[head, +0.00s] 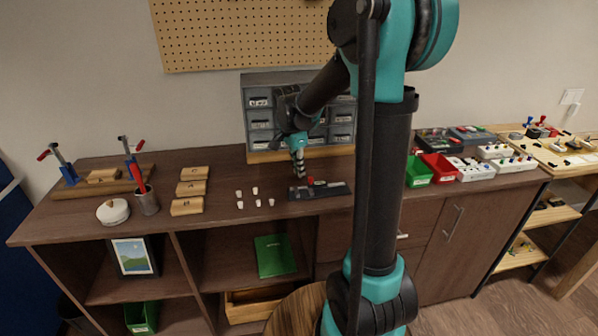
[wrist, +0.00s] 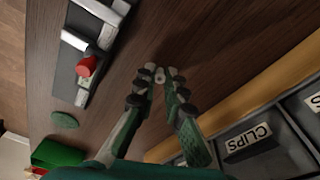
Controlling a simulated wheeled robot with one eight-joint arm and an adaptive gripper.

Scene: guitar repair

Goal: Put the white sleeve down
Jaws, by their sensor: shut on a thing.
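My gripper (head: 299,172) points down above the dark wooden counter, in front of the grey drawer cabinet and behind the dark tray. In the wrist view my gripper (wrist: 160,80) is shut on the white sleeve (wrist: 165,74), a small pale piece mostly hidden between the dark fingertips. The held sleeve cannot be made out in the head view. Several other small white sleeves (head: 240,205) stand on the counter to the left of the tray. How far the held sleeve is from the counter is not clear.
The dark tray (head: 333,192) holds a red piece (wrist: 86,66). The grey drawer cabinet (head: 257,122) stands close behind my gripper. Wooden blocks (head: 187,207) lie farther left. Green (head: 418,178) and red bins (head: 439,170) are to the right. Bare counter surrounds the fingertips.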

